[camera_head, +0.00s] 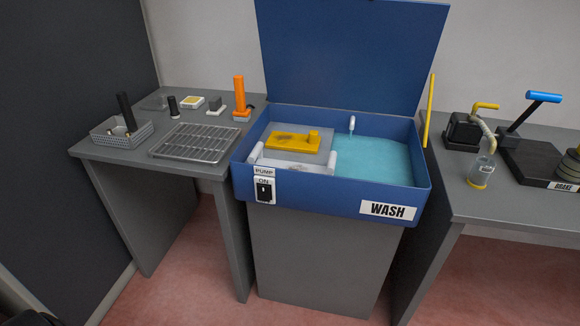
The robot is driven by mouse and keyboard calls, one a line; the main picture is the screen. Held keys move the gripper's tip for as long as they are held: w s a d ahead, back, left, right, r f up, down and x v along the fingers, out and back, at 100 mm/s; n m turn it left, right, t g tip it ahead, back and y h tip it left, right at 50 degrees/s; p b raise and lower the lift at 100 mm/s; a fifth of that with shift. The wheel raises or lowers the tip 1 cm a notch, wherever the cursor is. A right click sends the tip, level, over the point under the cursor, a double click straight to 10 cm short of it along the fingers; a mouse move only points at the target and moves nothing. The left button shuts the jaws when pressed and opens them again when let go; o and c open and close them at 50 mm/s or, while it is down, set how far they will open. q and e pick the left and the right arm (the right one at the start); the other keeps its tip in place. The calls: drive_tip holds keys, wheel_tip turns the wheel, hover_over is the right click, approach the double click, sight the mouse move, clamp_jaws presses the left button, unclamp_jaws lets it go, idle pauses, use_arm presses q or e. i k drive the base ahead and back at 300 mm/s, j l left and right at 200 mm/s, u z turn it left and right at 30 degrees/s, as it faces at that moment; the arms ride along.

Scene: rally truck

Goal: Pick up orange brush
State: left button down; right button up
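The orange brush (239,94) stands upright near the back right of the left grey table, close to the blue wash basin. It has a tall orange handle and a wider orange base with a pale underside resting on the table. Nothing holds it. Neither of my grippers shows in the head view. A dark shape in the bottom left corner is too cropped to identify.
The left table (116,152) also holds a wire basket (140,136), a metal rack (196,155) and small parts. The blue wash basin (290,194) has its lid up. A grey table (462,210) on the right carries a bottle (480,171).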

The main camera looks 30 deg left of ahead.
sight(240, 114)
drive_tip(key=i+j+u, duration=0.1)
drive_tip(key=j, duration=0.35)
drive_tip(key=i+j+u, duration=0.15)
drive_tip(key=j, duration=0.25)
drive_tip(key=i+j+u, duration=0.1)
drive_tip(key=j, duration=0.35)
drive_tip(key=i+j+u, duration=0.15)
drive_tip(key=i+j, duration=0.1)
drive_tip(key=j, duration=0.1)
